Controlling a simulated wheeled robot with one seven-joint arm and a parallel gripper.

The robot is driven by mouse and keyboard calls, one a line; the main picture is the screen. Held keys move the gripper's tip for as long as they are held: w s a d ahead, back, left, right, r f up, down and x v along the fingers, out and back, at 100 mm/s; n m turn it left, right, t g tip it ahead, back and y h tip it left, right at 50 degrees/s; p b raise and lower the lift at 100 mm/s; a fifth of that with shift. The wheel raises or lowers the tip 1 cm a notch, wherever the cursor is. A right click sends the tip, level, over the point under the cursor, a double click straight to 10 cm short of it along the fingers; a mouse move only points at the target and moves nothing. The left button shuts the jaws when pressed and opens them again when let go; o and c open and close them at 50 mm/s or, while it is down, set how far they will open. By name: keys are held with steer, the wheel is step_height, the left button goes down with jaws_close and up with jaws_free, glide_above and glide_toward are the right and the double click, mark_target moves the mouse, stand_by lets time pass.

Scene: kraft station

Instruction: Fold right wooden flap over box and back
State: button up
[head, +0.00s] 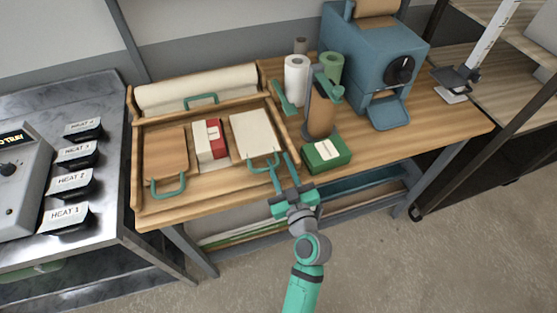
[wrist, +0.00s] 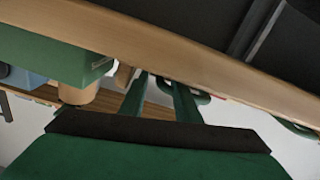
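The right flap (head: 254,133) is a pale board lying flat in the wooden jig, with a green handle (head: 263,161) at its near edge. The box (head: 209,141), white with a red side, lies between it and the brown left flap (head: 166,146). My gripper (head: 281,167) is at the near right of the right flap, close to its handle.
A green carton (head: 326,154) stands to the right of my gripper and looms in the wrist view (wrist: 55,55). Paper rolls (head: 297,78) and a blue machine (head: 372,55) stand behind. The bench's wooden front edge (wrist: 165,48) crosses the wrist view close by.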

steer(key=shift+x, duration=0.9)
jaws_close()
